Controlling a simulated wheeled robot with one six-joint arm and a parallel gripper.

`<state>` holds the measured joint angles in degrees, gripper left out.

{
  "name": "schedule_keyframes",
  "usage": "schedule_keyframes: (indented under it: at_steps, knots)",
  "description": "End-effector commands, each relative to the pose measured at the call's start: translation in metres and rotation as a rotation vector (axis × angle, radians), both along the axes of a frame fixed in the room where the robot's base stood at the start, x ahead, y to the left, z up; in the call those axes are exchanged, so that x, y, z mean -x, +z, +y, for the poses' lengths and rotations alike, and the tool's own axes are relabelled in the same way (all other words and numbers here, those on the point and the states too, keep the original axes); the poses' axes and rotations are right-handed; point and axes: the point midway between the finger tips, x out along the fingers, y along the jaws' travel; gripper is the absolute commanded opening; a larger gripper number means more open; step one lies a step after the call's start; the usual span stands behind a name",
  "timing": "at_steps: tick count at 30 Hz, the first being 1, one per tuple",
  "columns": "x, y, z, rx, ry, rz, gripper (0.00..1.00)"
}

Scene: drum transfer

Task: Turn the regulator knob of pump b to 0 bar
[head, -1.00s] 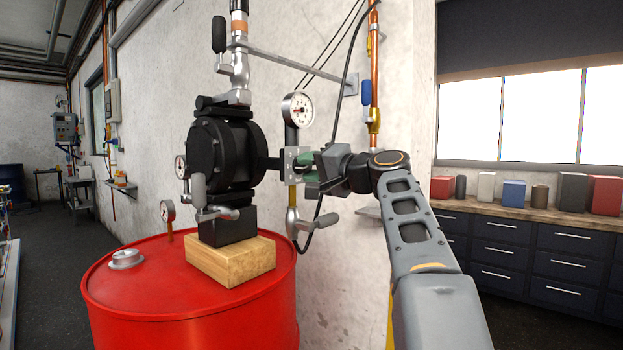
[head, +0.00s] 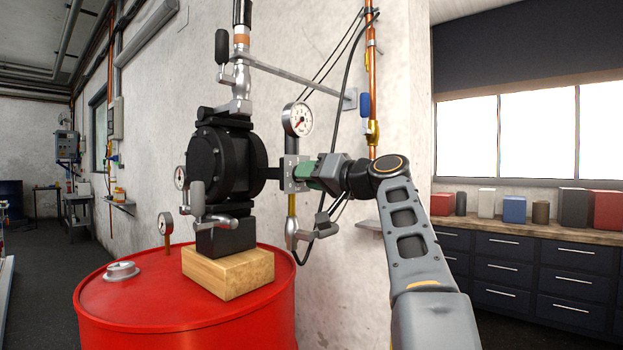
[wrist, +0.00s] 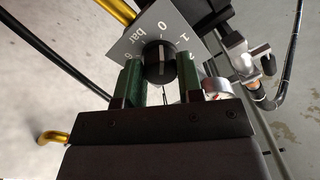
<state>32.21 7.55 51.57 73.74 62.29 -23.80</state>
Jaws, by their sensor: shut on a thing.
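The regulator knob (wrist: 160,66) is black and round, on a grey scale plate (wrist: 150,32) marked 0 bar, 1, 2 and 6. A pale mark on the knob appears to point towards the 0. My gripper (wrist: 160,78) is shut on the knob, with one green finger on each side. In the head view my gripper (head: 318,173) reaches in from the right to the regulator, and its fingers hide the knob. The black pump (head: 222,158) stands left of it. A round gauge (head: 298,119) is above the regulator; its red needle is hard to read.
A red drum (head: 185,315) carries a wooden block (head: 228,272) under the pump. A lever valve (head: 310,236) hangs just below my gripper. A copper pipe (head: 371,75) and black cables run on the wall behind. A workbench (head: 540,227) stands at the right.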

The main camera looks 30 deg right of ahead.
Motion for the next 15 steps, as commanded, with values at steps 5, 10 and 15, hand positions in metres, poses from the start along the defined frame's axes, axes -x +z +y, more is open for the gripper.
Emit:
schedule_keyframes:
  at_steps: [5,10,15]
  knots:
    - [-0.0002,-0.0003,-0.0004,0.009,-0.001,-0.004,0.11]
    - [-0.0002,-0.0003,-0.0003,0.01,-0.001,-0.003,0.1]
    - [-0.0002,-0.0004,-0.0002,0.009,-0.001,-0.003,0.41]
